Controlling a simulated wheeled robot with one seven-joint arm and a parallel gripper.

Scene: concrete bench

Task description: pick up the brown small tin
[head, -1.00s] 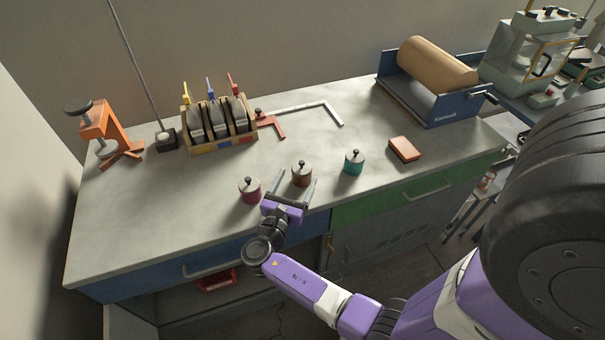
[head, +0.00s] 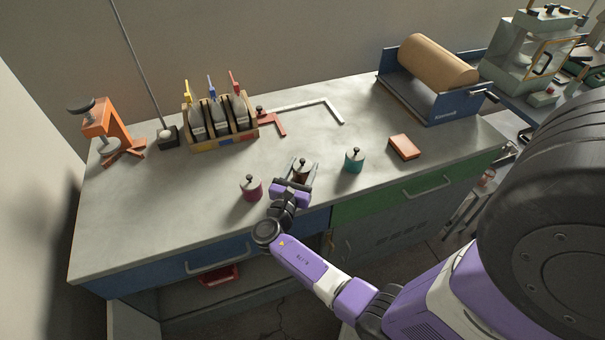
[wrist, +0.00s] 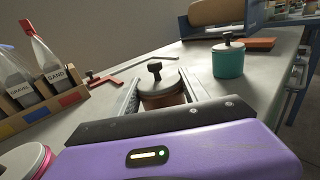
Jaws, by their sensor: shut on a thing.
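The brown small tin (head: 303,170) has a grey lid with a dark knob and stands upright on the bench. My gripper (head: 301,168) is at the tin, with one finger on each side of it, shut on it. In the wrist view the tin (wrist: 161,88) sits between the two fingers, and its lower part is hidden behind my gripper's body. I cannot see any gap between its base and the bench.
A magenta tin (head: 251,188) stands to the left and a teal tin (head: 354,160) to the right. An orange block (head: 404,147) lies farther right. A wooden rack (head: 221,132), a metal square (head: 310,106) and a paper-roll holder (head: 440,98) are behind. The left front bench is clear.

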